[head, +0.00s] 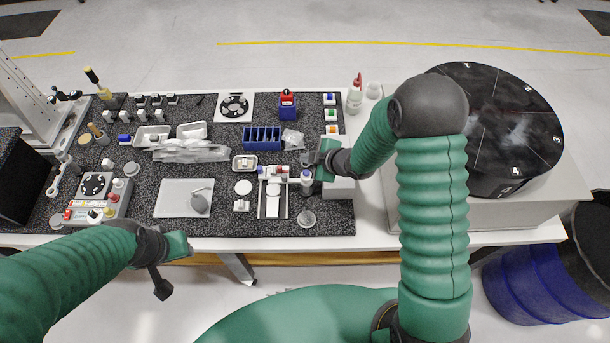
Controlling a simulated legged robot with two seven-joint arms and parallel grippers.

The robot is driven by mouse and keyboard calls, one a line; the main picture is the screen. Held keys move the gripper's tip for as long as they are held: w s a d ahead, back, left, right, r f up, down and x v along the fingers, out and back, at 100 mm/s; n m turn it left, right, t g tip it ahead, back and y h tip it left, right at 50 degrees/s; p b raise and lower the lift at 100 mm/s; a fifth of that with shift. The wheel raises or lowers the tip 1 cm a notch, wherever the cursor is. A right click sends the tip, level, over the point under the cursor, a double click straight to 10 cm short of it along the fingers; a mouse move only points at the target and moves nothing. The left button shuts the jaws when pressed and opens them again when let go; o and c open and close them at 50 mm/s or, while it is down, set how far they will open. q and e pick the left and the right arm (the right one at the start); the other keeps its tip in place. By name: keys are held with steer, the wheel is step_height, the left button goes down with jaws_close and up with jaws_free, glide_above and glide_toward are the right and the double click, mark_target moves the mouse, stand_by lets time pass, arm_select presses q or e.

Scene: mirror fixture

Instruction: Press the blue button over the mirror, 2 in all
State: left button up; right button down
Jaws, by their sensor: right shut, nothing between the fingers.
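A blue button (330,98) sits on a small pale tile at the top of a short column on the right of the black work mat. I cannot tell which part is the mirror. My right gripper (318,174) is shut and empty, low over the mat's right side near a grey box; its tip partly hides what is under it. It is well below the blue button in the picture. My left gripper (170,264) is open and empty, in front of the table's near edge.
Green (330,114) and orange (332,130) buttons sit below the blue one. A white frame fixture (272,205) stands left of my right gripper. A blue slotted rack (262,138), a control box (98,198) and a large black drum (510,125) surround the area.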

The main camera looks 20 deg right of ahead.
mark_target(309, 174)
step_height(309, 174, down, 4)
steer(key=b, duration=0.2)
steer(key=shift+d+f+b, duration=0.1)
steer(key=shift+f+b, duration=0.1)
steer(key=shift+b, duration=0.15)
steer(key=shift+d+f, duration=0.15)
steer(key=shift+d, duration=0.25)
steer(key=shift+a, duration=0.4)
steer(key=shift+d, duration=0.3)
steer(key=shift+a, duration=0.2)
steer(key=shift+d, duration=0.1)
steer(key=shift+f+b, duration=0.3)
steer(key=shift+b, duration=0.15)
